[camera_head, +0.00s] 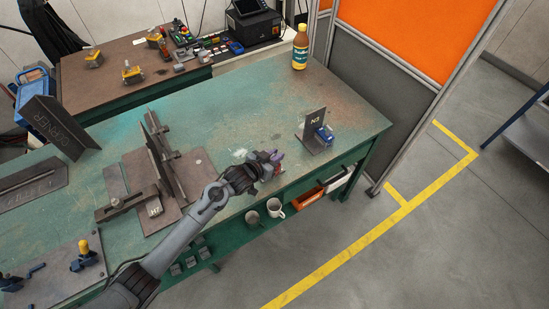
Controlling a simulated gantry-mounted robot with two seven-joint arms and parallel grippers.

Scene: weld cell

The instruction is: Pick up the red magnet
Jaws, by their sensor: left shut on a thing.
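My left arm comes in from the bottom left, and its gripper (268,164) is at the front edge of the green table (240,112). It is shut on a small dull reddish-purple piece (276,157), which looks like the red magnet. The fingers hide much of it, and I cannot tell whether it touches the table. My right gripper is not in view.
Steel fixtures with plates (160,165) stand left of the gripper. An upright plate marked N3 (314,124) with a blue clamp (324,134) stands to the right. A yellow bottle (300,48) is at the back. Mugs (275,207) sit on the lower shelf.

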